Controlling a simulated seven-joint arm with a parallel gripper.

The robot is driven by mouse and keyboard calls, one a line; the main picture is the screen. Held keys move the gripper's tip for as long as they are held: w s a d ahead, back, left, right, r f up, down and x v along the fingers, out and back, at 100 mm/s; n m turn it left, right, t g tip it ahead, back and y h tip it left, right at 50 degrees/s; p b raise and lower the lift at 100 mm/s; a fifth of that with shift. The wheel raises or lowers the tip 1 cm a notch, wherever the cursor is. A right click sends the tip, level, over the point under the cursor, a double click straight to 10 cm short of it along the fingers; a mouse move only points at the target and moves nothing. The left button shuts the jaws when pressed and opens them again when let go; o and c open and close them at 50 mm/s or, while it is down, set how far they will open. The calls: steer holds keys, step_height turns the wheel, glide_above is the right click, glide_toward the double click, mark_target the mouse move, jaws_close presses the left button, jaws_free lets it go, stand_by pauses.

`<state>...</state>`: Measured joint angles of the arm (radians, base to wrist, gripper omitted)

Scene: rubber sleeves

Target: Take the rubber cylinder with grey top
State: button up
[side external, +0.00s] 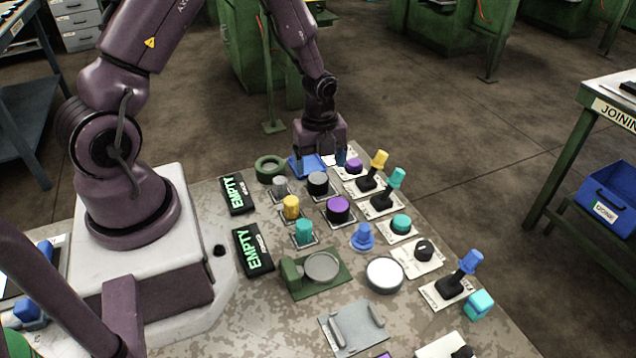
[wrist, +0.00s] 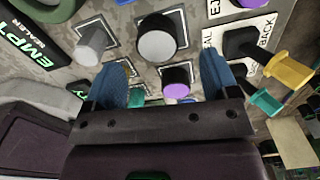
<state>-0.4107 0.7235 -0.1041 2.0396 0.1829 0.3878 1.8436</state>
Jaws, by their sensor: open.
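The rubber cylinder with the grey top (side external: 318,183) has a dark side and stands upright on a square plate on the bench. In the wrist view it (wrist: 157,46) stands near the top middle, just past the fingertips. My gripper (side external: 320,160) is open, with blue fingers pointing down, above and behind this cylinder in the side view. In the wrist view my gripper (wrist: 162,66) has nothing between its fingers in contact. The cylinder's grey top is unobstructed in both views.
Close neighbours are a small grey cylinder (side external: 280,185), a purple-topped cylinder (side external: 338,209), a yellow one (side external: 291,207) and a teal one (side external: 303,231). Yellow (side external: 379,160) and teal (side external: 397,178) levers stand to the right. A green ring (side external: 270,168) lies at the back left.

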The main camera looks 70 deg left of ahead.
mark_target(318, 178)
steer(key=shift+s+f, duration=0.1)
steer(key=shift+f, duration=2.6)
steer(key=c, duration=1)
steer(key=shift+c, duration=0.2)
steer(key=shift+r, duration=0.1)
